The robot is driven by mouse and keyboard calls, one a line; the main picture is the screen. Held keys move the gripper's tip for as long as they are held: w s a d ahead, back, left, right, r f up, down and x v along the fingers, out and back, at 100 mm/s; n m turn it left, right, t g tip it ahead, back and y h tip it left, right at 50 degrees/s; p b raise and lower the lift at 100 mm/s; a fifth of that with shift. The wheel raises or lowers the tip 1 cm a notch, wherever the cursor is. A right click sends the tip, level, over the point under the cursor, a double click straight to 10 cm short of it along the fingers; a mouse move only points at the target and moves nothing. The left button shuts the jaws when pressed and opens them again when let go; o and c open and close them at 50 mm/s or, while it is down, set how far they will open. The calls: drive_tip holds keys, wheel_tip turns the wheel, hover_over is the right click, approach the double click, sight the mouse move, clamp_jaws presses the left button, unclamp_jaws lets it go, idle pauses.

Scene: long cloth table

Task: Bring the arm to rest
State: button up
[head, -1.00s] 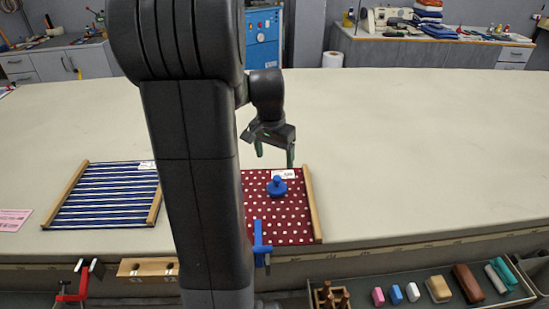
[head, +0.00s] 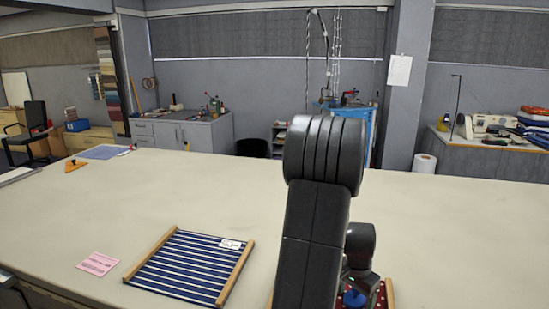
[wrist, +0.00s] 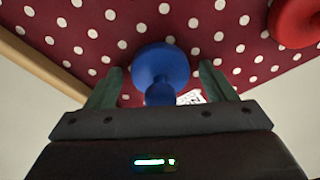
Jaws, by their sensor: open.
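My gripper (wrist: 161,68) is open in the wrist view, one green finger on each side of a blue knobbed piece (wrist: 160,62). The piece is over the red cloth with white dots (wrist: 110,40); I cannot tell whether the fingers touch it. In the head view the blue piece (head: 354,298) shows low beside my dark arm, which hides most of the cloth and the gripper's fingers.
A red round piece (wrist: 297,22) lies on the dotted cloth in the wrist view. A blue striped cloth with wooden bars (head: 190,266) and a pink card (head: 98,263) lie left of my arm. The long table (head: 230,195) is largely bare behind them.

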drive_tip(key=shift+r+b, duration=0.3)
drive_tip(key=shift+r, duration=1.3)
